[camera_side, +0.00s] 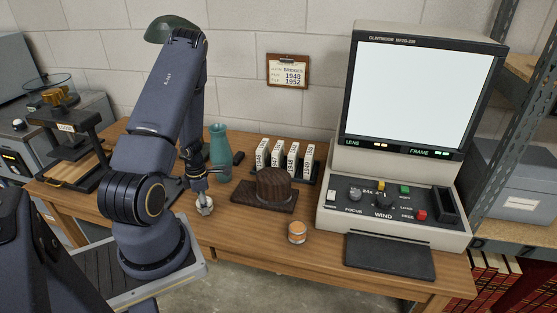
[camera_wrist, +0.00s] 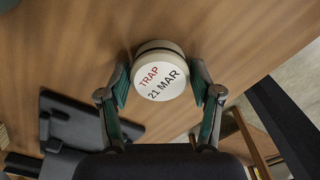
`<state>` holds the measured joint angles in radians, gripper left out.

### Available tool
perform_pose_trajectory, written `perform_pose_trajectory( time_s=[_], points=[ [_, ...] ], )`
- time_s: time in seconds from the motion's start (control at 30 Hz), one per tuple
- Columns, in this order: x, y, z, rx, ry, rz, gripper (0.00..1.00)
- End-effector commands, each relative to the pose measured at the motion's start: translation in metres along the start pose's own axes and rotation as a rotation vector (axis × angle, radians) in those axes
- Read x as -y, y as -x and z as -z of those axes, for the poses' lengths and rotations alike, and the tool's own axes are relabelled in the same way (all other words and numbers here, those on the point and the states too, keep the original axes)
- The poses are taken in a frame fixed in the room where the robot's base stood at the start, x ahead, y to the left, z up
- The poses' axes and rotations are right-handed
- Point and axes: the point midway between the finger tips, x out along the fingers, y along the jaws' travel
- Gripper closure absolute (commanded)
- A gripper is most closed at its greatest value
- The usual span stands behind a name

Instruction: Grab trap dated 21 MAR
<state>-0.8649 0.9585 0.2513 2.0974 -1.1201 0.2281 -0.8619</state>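The trap (camera_wrist: 160,82) is a round, pale, drum-like piece with a dark band near its far edge. Its face reads "TRAP" in red and "21 MAR" in black. My gripper (camera_wrist: 160,84) is open in the wrist view, one finger on each side of the trap, with thin gaps showing beside it. In the side view my gripper (camera_side: 202,190) points down over a small whitish piece (camera_side: 205,204) near the table's front edge, apparently the same trap. Its label cannot be read there.
A small round tin (camera_side: 297,232) stands to the right. A dark hat-like block (camera_side: 273,184), a teal vase (camera_side: 220,152) and numbered boxes (camera_side: 293,158) stand behind. A large film reader (camera_side: 345,215) fills the right side. Bare wood (camera_side: 255,237) lies between trap and tin.

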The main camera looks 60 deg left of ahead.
Motion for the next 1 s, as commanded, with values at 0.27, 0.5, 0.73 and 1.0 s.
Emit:
perform_pose_trajectory(
  time_s=[0.27, 0.5, 0.73, 1.0],
  points=[
    [0.0, 0.0, 0.0, 0.0, 0.0, 0.0, 0.69],
    [0.0, 0.0, 0.0, 0.0, 0.0, 0.0, 0.74],
    [-0.001, 0.016, -0.001, 0.001, -0.003, -0.004, 0.74],
    [-0.001, 0.071, -0.002, 0.002, -0.005, -0.005, 0.74]
  ],
)
